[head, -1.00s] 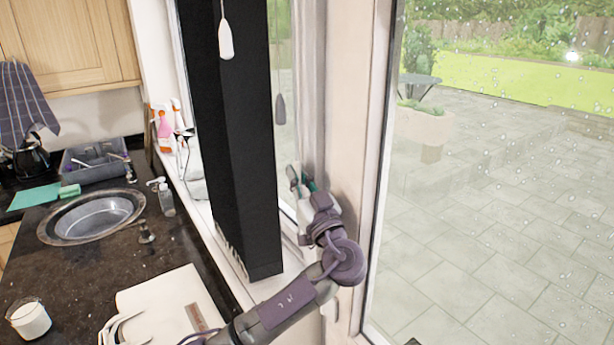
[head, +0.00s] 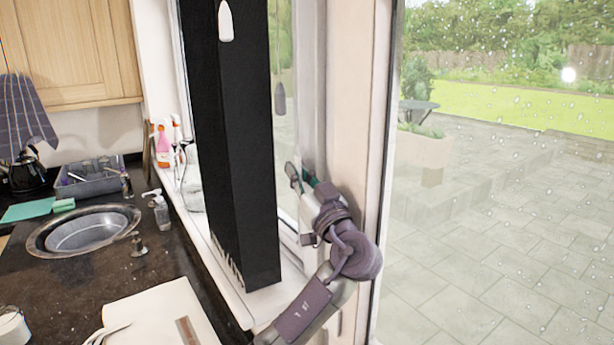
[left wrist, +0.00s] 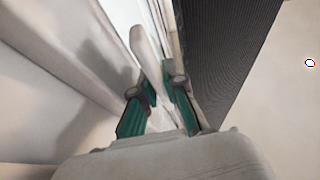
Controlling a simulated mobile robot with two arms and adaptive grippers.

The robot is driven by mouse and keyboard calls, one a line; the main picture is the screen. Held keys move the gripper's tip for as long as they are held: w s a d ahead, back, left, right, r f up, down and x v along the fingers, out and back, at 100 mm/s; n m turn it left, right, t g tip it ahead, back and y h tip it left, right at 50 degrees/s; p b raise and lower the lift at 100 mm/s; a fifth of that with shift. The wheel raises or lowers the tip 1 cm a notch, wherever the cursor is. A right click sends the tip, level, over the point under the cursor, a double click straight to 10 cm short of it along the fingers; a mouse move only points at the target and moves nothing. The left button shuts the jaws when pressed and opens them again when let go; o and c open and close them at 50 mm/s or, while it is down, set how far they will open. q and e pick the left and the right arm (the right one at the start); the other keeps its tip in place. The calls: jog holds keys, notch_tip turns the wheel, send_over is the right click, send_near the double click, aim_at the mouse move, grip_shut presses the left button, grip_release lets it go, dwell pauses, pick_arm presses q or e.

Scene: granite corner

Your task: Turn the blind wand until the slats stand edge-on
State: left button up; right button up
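The blind (head: 235,150) is a tall black stack in the head view, with slat edges showing along its lower left side. A white cord pull (head: 226,20) hangs before it at the top. I cannot pick out the wand for sure. My left gripper (head: 300,178) is right of the blind, close to the window frame. In the left wrist view its green fingers (left wrist: 156,88) are apart, with a slim white bar (left wrist: 146,50) between them; I cannot tell whether this is the wand or a window handle. The blind (left wrist: 225,50) is beside the right finger. My right gripper is out of view.
The window frame post (head: 355,100) stands close right of my left gripper. The white sill (head: 255,305) runs below the blind. On the dark counter (head: 90,270) are a round sink (head: 85,230), a soap bottle (head: 161,212) and a white board (head: 150,315).

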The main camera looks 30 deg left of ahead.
pick_arm(q)
jog(key=shift+o, duration=0.5)
jog(key=shift+d, duration=0.1)
jog(key=v, duration=1.1)
jog(key=shift+d+f, duration=0.25)
jog(key=shift+d, duration=0.05)
